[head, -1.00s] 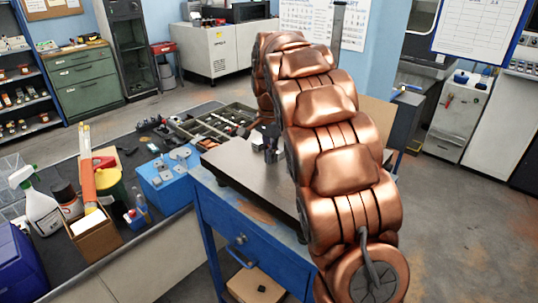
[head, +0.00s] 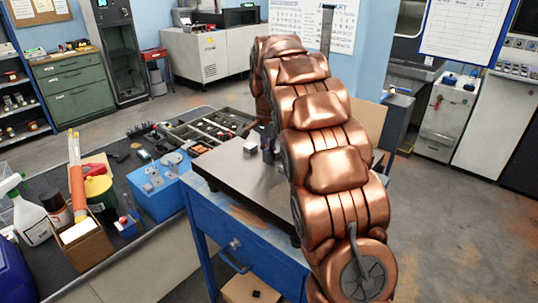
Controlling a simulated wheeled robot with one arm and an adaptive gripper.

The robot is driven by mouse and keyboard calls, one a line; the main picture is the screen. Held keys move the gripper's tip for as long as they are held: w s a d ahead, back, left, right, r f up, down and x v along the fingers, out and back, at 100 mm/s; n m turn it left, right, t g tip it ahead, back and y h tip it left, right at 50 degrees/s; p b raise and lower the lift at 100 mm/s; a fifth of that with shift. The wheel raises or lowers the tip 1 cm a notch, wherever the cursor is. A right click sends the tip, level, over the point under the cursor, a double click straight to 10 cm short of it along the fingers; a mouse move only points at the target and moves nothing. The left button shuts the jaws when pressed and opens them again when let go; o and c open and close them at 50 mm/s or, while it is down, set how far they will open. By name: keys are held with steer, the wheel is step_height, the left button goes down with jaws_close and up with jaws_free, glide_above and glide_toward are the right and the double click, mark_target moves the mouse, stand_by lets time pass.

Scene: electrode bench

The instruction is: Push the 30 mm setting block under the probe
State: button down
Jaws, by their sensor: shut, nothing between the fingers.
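My copper arm reaches over the dark flat plate (head: 225,168) on the blue bench and bends down at its far end. Below that bend a dark piece, which I take to be my gripper (head: 267,150), shows partly at the arm's left edge; it looks shut and empty, low over the plate. A small grey block (head: 251,144) stands on the plate just left of it; its size cannot be read, and I cannot tell whether they touch. A tall grey post (head: 327,30) rises behind the arm. The probe is not visible; my arm hides that part of the plate.
A parts tray (head: 210,127) lies behind the plate's left side. A blue box (head: 155,192), an open carton (head: 87,243) and a spray bottle (head: 30,217) stand on the dark bench at left. The plate's front left is clear. The bench has a drawer (head: 245,247).

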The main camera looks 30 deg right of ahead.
mark_target(259, 168)
steer(key=a, duration=0.1)
steer(key=s+a+b, duration=0.1)
steer(key=a, duration=0.1)
steer(key=shift+s+a, duration=0.2)
steer(key=shift+a, duration=0.05)
steer(key=shift+w+d+r, duration=0.1)
steer(key=shift+w+r, duration=0.05)
steer(key=shift+r, duration=0.4)
step_height(259, 168, up, 9)
steer(key=shift+p, duration=0.35)
